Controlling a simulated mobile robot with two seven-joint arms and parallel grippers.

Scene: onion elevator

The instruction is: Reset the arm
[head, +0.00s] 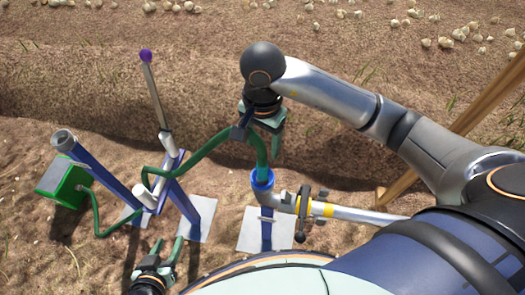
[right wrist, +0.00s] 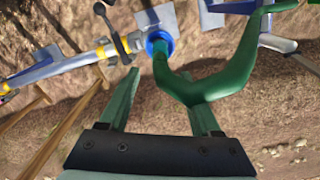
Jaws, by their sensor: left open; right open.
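My right gripper (head: 264,138) hangs open above the upright end of the green hose (head: 205,145) in the head view. In the right wrist view its fingers (right wrist: 160,108) are spread, with the hose (right wrist: 215,82) passing close to the right finger; I cannot tell whether they touch. The hose end sits in the blue collar (head: 262,181) of a grey pipe, which also shows in the right wrist view (right wrist: 160,42). My left gripper (head: 167,247) is at the bottom left, its fingers apart and empty, low over the soil.
A pump frame with a purple-knobbed lever (head: 146,56) stands left of the right gripper. A green box (head: 64,183) is at far left. The pipe carries a dark valve handle (head: 302,212). Wooden beams (head: 488,95) are at right. Onions (head: 460,34) lie on the far soil.

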